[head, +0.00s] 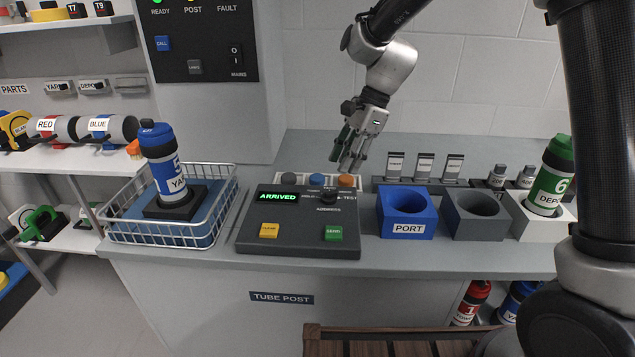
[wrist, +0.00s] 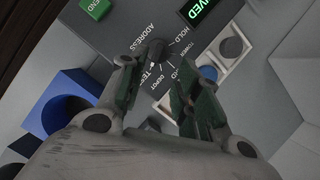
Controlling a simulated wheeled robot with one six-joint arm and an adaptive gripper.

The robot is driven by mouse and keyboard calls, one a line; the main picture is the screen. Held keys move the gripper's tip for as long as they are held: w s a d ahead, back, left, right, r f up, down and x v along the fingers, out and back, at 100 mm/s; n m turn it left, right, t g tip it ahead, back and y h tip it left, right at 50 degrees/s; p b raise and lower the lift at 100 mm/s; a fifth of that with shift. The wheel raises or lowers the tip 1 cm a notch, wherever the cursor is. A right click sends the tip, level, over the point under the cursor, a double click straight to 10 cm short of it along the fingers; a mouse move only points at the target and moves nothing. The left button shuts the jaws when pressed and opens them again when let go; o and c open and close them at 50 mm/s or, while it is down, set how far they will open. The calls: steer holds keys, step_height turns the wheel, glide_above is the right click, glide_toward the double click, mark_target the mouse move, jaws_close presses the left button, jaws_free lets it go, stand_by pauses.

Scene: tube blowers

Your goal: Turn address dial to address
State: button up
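The address dial (head: 328,198) is a small dark knob on the grey console (head: 283,242), above the printed word ADDRESS. It also shows in the wrist view as a dark knob (wrist: 155,48), ringed by labels including HOLD, DEPOT and TEST. Which label its pointer faces is not clear. My gripper (head: 346,166) is above the console's back edge in the head view. In the wrist view my gripper (wrist: 151,70) has its two green-grey fingers apart, with nothing held between them. The dial appears just beyond the fingertips; contact cannot be told.
The console's display (head: 278,197) reads ARRIVED. Yellow (head: 269,230) and green (head: 333,233) buttons are in front. A wire basket (head: 170,236) with a blue YARD tube (head: 166,168) stands left. The blue PORT block (head: 407,226) stands close on the right.

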mark_target(331, 192)
steer(key=shift+m, duration=0.7)
steer(key=x, duration=0.7)
steer(key=shift+s+f, duration=0.15)
steer(key=shift+f, duration=0.3)
jaws_close()
